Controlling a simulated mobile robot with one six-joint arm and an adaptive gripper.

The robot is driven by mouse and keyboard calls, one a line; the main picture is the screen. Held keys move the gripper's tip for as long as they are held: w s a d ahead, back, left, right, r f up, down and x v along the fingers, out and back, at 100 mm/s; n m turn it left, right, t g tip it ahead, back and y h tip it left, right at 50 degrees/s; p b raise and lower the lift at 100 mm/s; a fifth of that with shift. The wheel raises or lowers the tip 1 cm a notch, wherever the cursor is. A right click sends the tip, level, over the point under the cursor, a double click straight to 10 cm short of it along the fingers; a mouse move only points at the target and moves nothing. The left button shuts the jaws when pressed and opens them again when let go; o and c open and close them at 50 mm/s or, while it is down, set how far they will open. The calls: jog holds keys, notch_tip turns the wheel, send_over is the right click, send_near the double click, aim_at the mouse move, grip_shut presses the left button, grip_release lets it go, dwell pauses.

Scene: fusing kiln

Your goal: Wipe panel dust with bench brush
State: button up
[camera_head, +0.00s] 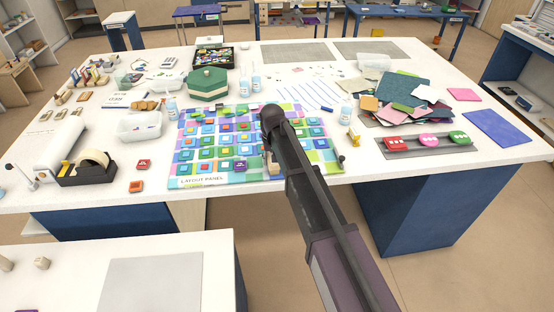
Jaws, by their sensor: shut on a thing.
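The layout panel (203,170) lies on the white worktable. It is a mosaic of coloured glass squares, with a "LAYOUT PANEL" label at its front left corner. My arm reaches over the panel from the lower right and hides part of its middle and right. My gripper (267,150) points down over the panel's front middle, mostly hidden by my own arm. It is shut on a small tan piece, which looks like the bench brush (273,168), low at the panel's front edge. I cannot tell whether the bristles touch the glass. Dust is too fine to make out.
A tape dispenser (86,168) and clear tray (139,126) stand left of the panel. A green box (207,84) and bottles are behind it. Glass sheets (403,92) and a grey tray of red, pink and green pieces (384,150) lie right.

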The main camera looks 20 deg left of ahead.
jog(key=shift+s+a, duration=0.4)
jog(key=shift+a, duration=0.35)
jog(key=shift+d+f, duration=0.1)
jog(key=shift+d, duration=0.15)
jog(key=shift+w+d, duration=0.5)
jog(key=shift+d, duration=0.2)
jog(key=shift+w+d, duration=0.45)
jog(key=shift+d, duration=0.2)
jog(key=shift+d, duration=0.1)
jog(key=shift+w+d, duration=0.45)
jog(key=shift+d, duration=0.3)
jog(key=shift+w+d, duration=0.4)
jog(key=shift+d, duration=0.35)
jog(key=shift+d, duration=0.15)
jog(key=shift+w+d, duration=0.5)
jog(key=shift+d, duration=0.2)
jog(key=shift+w+d, duration=0.45)
jog(key=shift+d, duration=0.2)
